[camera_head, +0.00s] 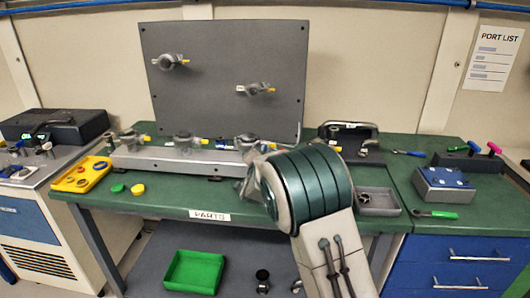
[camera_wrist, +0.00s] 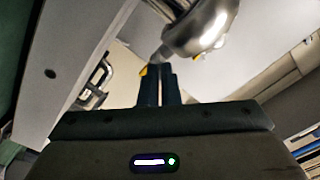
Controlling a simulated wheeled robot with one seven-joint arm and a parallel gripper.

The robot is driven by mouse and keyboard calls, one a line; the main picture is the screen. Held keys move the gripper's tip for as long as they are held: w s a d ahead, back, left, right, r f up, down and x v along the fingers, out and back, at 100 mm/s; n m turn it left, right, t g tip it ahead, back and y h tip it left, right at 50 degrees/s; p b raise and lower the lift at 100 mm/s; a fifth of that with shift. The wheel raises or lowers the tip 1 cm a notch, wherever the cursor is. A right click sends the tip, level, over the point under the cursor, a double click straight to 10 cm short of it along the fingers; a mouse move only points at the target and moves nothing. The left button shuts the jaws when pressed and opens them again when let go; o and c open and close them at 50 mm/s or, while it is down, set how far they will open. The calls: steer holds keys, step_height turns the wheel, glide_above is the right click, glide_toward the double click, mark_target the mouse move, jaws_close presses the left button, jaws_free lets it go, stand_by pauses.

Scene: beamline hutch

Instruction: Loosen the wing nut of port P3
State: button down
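Metal ports with clamps sit on a grey upright panel (camera_head: 215,75) and along a grey rail (camera_head: 165,160) on the green bench. Their labels are too small to read, so I cannot tell which is P3. The right rail port (camera_head: 246,141) is beside my arm's end, which hides my gripper in the head view. In the wrist view my gripper (camera_wrist: 160,72) has its two dark fingers close together. A round metal port body (camera_wrist: 203,25) is just above the tips, with a yellow piece (camera_wrist: 143,71) beside the left tip. Contact with a wing nut is not clear.
A yellow tray (camera_head: 80,184) is at the bench's left. A grey tray (camera_head: 395,207) and a blue-topped box (camera_head: 443,188) are at the right. A green bin (camera_head: 194,272) is below.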

steer(key=shift+n, duration=0.3)
steer(key=shift+a+n+b, duration=0.1)
steer(key=shift+n+b, duration=0.35)
steer(key=shift+n, duration=3.05)
steer(key=c, duration=1.6)
jaws_free()
steer(key=shift+c, duration=0.2)
